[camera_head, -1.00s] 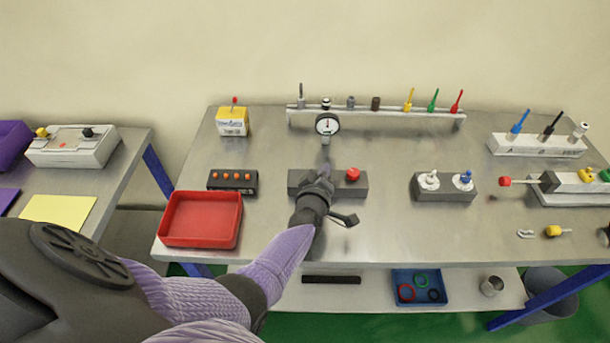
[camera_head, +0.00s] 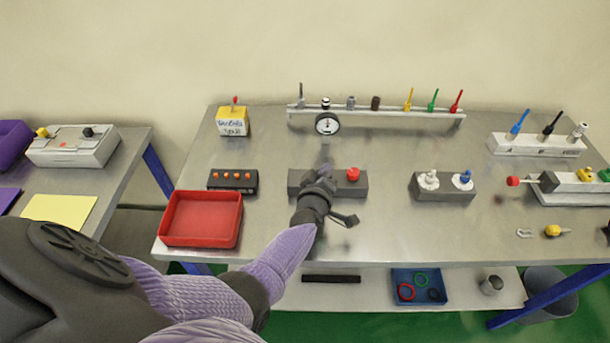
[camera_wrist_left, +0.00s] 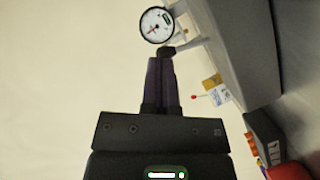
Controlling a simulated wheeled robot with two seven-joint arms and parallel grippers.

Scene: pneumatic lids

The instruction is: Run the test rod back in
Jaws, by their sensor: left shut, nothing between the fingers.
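The test rod, with a red tip (camera_head: 513,181), sticks out to the left from a dark block (camera_head: 549,182) on the white fixture at the right. My left gripper (camera_head: 325,170) is over the dark button block (camera_head: 298,179) in the middle of the table. The red button (camera_head: 353,174) shows to its right; the part under the gripper is hidden. In the left wrist view the fingers (camera_wrist_left: 160,82) are together with nothing between them. A round gauge (camera_head: 327,124) stands behind; it also shows in the wrist view (camera_wrist_left: 156,25). My right gripper is out of view.
A red tray (camera_head: 240,222) lies at the front left, near an orange-button box (camera_head: 233,188). A block with white and blue knobs (camera_head: 443,195) stands right of the button block. A rail (camera_head: 387,113) with coloured levers runs along the back.

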